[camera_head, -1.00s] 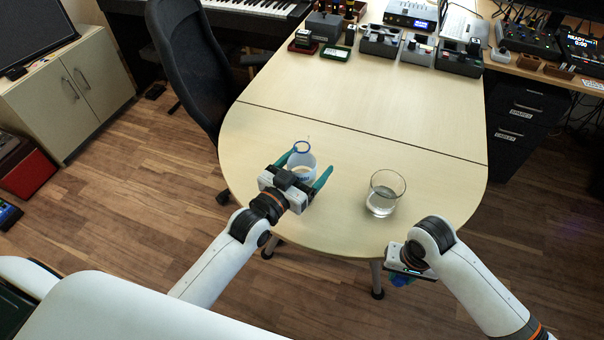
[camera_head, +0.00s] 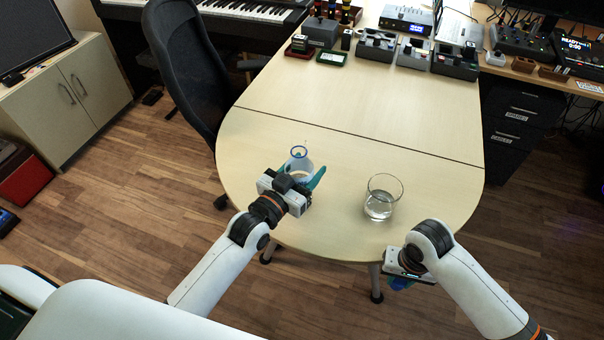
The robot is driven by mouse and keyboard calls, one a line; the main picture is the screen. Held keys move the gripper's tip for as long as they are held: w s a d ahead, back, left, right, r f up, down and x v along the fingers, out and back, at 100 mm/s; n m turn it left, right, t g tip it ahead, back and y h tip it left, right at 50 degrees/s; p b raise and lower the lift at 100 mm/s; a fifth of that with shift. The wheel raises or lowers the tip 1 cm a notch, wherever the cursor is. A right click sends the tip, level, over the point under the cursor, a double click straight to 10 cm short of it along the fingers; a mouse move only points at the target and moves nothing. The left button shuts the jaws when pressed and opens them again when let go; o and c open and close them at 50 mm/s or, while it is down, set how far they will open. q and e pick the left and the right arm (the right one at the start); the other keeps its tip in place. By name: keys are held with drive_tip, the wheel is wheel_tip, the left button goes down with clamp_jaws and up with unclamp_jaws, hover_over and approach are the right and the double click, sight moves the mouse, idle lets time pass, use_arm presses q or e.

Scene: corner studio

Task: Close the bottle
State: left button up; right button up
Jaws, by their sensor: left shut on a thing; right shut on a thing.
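The bottle (camera_head: 299,163) is whitish and see-through, with a blue ring at its open mouth. It stands on the table near its left rounded end, and its lower part is hidden behind my gripper. My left gripper (camera_head: 301,178) is shut on the bottle, with teal fingers on both sides of it. My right gripper (camera_head: 399,284) is low in front of the table edge, right of the bottle and apart from it. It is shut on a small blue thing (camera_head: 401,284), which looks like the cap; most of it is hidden.
A clear glass (camera_head: 382,197) with some water stands on the table (camera_head: 340,150), right of the bottle. Several boxes and devices (camera_head: 376,45) line the far end. A black chair (camera_head: 187,75) stands at the left. The middle of the table is clear.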

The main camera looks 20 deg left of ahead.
sight(302, 140)
use_arm(q)
drive_tip(key=shift+r, duration=0.15)
drive_tip(key=shift+r+p, duration=0.55)
drive_tip(key=shift+r, duration=4.3)
use_arm(e)
drive_tip(key=shift+r, duration=0.55)
use_arm(q)
drive_tip(key=o, duration=0.4)
drive_tip(key=shift+c, duration=0.2)
drive_tip(key=c, duration=0.6)
